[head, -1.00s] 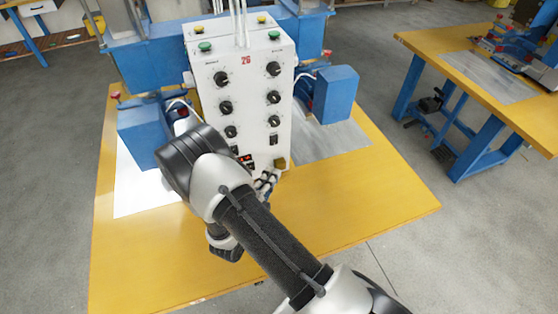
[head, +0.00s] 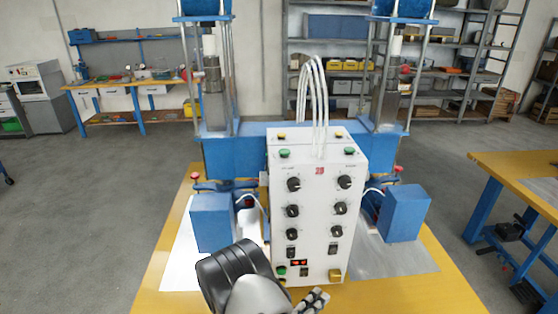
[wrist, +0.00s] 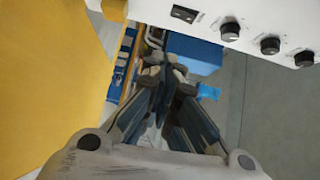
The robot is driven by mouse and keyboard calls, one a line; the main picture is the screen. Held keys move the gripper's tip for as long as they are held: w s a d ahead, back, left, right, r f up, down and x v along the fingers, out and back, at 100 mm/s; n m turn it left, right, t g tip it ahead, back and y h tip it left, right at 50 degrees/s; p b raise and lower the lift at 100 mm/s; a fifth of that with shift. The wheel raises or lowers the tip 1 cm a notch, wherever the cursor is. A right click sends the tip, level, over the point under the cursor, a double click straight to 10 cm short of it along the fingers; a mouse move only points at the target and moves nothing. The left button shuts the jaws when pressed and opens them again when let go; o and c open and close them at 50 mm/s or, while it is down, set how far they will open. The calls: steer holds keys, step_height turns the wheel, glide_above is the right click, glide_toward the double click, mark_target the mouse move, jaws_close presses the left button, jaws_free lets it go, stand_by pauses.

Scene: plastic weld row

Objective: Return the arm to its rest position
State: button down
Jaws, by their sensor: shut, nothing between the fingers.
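My gripper shows in the wrist view (wrist: 168,75) with its fingers drawn together and nothing between them. In the head view a part of my gripper (head: 314,300) shows at the bottom edge, in front of the lower right part of the white control box. My dark and white arm covers the box's lower left corner. The white control box (head: 317,210) has several black knobs, a red 26 label, green and yellow buttons on top and a small lit red display. In the wrist view the control box (wrist: 262,18) is at the upper right.
The control box stands on a yellow table (head: 425,290) between two blue housings (head: 212,222) and (head: 404,213). Tall metal columns rise behind it. Another yellow table (head: 520,185) is at the right. Shelves (head: 340,45) line the back wall. Grey floor lies open at the left.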

steer(key=s+d+r+m+g+h, duration=0.35)
steer(key=d+r+m+g, duration=0.35)
steer(key=r+m, duration=0.5)
steer(key=s+d+r+m+g+y, duration=0.4)
steer(key=s+r+m+g, duration=0.2)
steer(key=s+r+m, duration=0.5)
steer(key=s+a+r+m+t+y, duration=0.2)
steer(key=s+a+m+y, duration=0.3)
steer(key=m, duration=0.6)
steer(key=s+a+r+m+t+y, duration=0.3)
steer(key=s+a+m+y, duration=0.2)
steer(key=m, duration=0.6)
steer(key=shift+a+r+y, duration=0.25)
steer(key=shift+a+y, duration=0.25)
steer(key=shift+y, duration=0.55)
steer(key=shift+s, duration=0.1)
